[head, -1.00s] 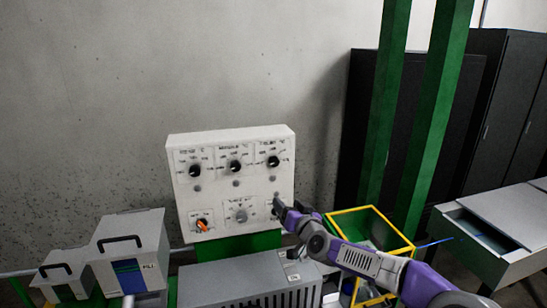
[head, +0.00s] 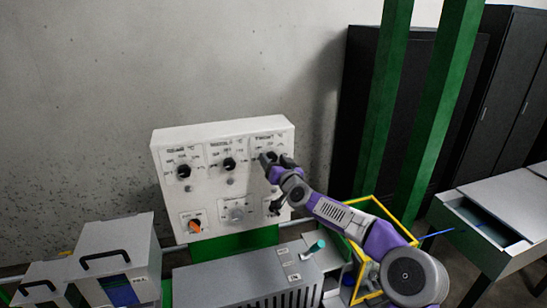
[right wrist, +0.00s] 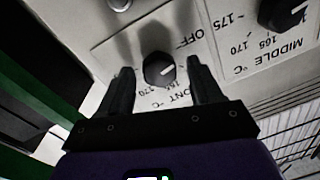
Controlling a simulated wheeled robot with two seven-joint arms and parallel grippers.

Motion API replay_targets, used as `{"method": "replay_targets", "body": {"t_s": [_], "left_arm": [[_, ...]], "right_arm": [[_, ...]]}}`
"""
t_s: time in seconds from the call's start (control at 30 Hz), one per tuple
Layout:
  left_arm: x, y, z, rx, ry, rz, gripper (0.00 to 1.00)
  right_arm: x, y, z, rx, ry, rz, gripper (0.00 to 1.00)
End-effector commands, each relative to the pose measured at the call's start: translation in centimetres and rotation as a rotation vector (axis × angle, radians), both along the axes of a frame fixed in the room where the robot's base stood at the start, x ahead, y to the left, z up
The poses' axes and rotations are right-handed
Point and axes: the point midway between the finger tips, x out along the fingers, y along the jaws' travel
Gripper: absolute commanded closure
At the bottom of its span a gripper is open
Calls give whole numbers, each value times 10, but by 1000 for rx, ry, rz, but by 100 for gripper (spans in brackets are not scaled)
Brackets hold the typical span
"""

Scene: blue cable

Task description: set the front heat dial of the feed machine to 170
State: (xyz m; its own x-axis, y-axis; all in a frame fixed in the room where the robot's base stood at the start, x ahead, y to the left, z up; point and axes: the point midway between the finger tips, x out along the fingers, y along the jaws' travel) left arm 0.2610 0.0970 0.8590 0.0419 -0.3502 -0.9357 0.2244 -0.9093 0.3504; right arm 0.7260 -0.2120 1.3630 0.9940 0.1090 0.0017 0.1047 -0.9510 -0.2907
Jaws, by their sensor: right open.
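The front heat dial (right wrist: 158,69) is a black round knob with a white mark, on a plate lettered "...ONT °C", upside down in the right wrist view. Its mark points right and slightly up, toward the side of the OFF lettering; 165 and 170 are printed on the gripper side. My right gripper (right wrist: 161,90) is open, one finger on each side of the knob, with a visible gap to each. In the head view my right gripper (head: 278,161) is at the upper right dial of the white feed machine panel (head: 205,135) and mostly hides that dial. My left gripper is out of view.
The middle dial (right wrist: 283,12) is close by on the right in the wrist view. Lower on the panel are an orange switch (head: 195,226) and a grey knob (head: 236,214). A grey vented box (head: 245,275) stands below, a yellow-framed bin (head: 402,228) to the right.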

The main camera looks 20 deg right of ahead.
Motion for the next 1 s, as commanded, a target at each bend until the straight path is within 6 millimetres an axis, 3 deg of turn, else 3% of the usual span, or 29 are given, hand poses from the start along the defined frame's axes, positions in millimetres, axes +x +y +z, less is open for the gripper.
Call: {"method": "replay_targets", "body": {"t_s": [0.37, 0.73, 1.0], "left_arm": [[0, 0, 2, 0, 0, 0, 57], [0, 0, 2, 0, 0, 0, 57], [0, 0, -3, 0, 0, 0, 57]], "right_arm": [[5, 1, -1, 0, 1, 0, 35], [5, 1, -1, 1, 1, 0, 91], [5, 1, -2, 30, 1, 0, 91]]}}
